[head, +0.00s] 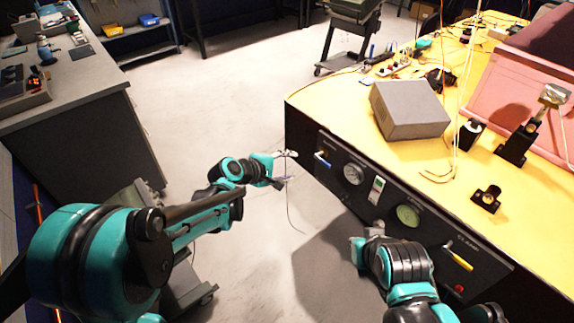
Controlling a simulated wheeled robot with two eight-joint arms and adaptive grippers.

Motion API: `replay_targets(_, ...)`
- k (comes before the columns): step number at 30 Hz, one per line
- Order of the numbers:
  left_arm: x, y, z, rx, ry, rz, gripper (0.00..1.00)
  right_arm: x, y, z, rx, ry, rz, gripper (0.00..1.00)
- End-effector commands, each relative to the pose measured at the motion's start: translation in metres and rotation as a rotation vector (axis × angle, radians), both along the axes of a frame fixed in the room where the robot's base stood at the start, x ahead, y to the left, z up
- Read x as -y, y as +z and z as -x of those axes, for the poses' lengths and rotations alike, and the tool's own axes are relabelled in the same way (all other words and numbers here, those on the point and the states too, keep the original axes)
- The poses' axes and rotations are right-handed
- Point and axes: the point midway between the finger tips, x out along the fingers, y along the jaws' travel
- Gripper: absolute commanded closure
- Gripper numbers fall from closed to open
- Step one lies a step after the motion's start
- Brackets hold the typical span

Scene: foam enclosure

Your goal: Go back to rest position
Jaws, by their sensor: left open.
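My left arm reaches forward from the lower left, and its gripper (288,163) hangs in the air over the floor. It is close to the left end of the machine's front panel (385,200); I cannot tell whether it touches it. The left gripper is open, with nothing visible between its fingers. A thin dark cable shows just below it.
The yellow-topped machine (330,97) fills the right, with a grey box (409,109), a pink foam enclosure (515,95) and small black fixtures on it. A grey workbench (75,75) stands at left, a wheeled stand (345,40) at the back. The floor between is clear.

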Motion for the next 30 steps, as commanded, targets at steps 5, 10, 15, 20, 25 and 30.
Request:
replay_targets(5, 0.000, 0.000, 0.000, 0.001, 0.000, -0.002, 0.47, 0.000, 0.000, 0.000, 0.000, 0.000, 0.000, 1.00)
replay_targets(10, 0.000, 0.000, 0.000, 0.000, 0.000, -0.002, 0.47, 0.000, 0.000, 0.000, 0.000, 0.000, 0.000, 1.00)
replay_targets(15, -0.001, 0.001, 0.002, 0.003, -0.002, -0.009, 0.47, 0.000, 0.000, 0.000, 0.000, 0.000, 0.000, 1.00)
replay_targets(20, -0.019, 0.014, 0.024, 0.048, -0.038, -0.123, 0.47, 0.000, 0.000, 0.000, 0.000, 0.000, 0.000, 1.00)
replay_targets(25, -0.062, 0.034, 0.080, 0.139, -0.135, -0.401, 0.47, 0.000, 0.000, 0.000, 0.000, 0.000, 0.000, 1.00)
replay_targets(30, -0.109, 0.040, 0.146, 0.212, -0.266, -0.705, 0.47, 0.000, 0.000, 0.000, 0.000, 0.000, 0.000, 1.00)
